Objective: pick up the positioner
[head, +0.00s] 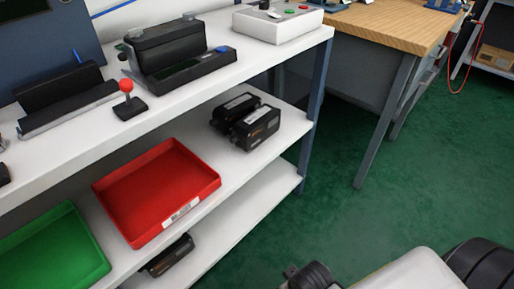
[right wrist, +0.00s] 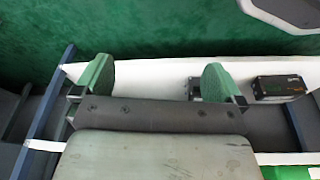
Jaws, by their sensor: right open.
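Two black box-shaped units with labels, which look like positioners (head: 256,128), sit side by side on the middle shelf in the head view. A similar black unit (head: 170,256) lies on the lower shelf, partly hidden by the shelf above. In the right wrist view, a black labelled box (right wrist: 279,88) rests on a white shelf, to the right of my right gripper (right wrist: 157,80). That gripper is open, its green-padded fingers wide apart, with no object held between them. I cannot tell which of the units this box is. My left gripper is not in view.
A red tray (head: 124,213) stands left of the two units, and a green tray (head: 58,250) further left. A joystick (head: 127,100) and black devices stand on the top shelf. A blue-grey post (head: 316,95) bounds the rack's right end. Green floor (head: 400,190) is clear beyond.

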